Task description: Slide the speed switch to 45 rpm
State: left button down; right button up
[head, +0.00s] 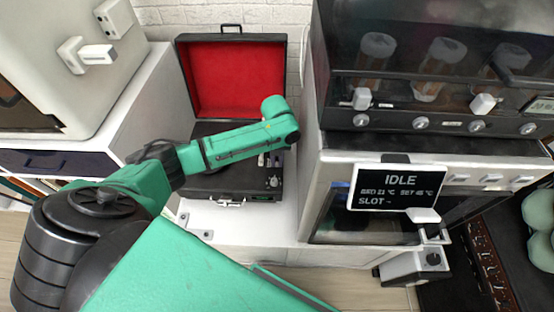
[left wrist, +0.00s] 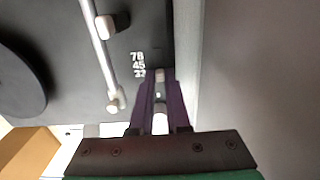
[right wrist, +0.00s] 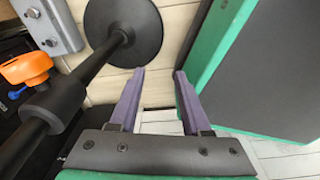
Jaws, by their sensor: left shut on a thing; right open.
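The suitcase record player stands open on a white surface in the head view, with a red-lined lid (head: 232,80) and a dark deck (head: 215,182). In the left wrist view its speed marks, 78, 45 and 33 (left wrist: 138,65), are printed in white beside my left gripper (left wrist: 160,78). The left gripper is shut on a small pale switch knob (left wrist: 160,74), which sits about level with the 33 mark. My left forearm hides much of the deck in the head view. My right gripper (right wrist: 159,73) is open and empty, away from the player.
The tonearm (left wrist: 97,45) and the dark platter (left wrist: 18,80) lie left of the left gripper. A machine with an IDLE display (head: 398,188) stands close on the right of the player. A black round-based stand (right wrist: 125,35) is near the right gripper.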

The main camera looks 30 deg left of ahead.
dwell(0.8)
pick_arm(q)
jog(key=shift+w+a+r+p, duration=0.15)
jog(key=shift+w+a+p, duration=0.1)
jog(key=shift+w+p, duration=0.15)
jog(key=shift+w, duration=0.25)
jog(key=c, duration=0.9)
grip_release()
jog(key=shift+s, duration=0.1)
notch_tip(320, 180, up, 14)
jog(key=shift+r+p, duration=0.15)
jog(key=shift+p, duration=0.7)
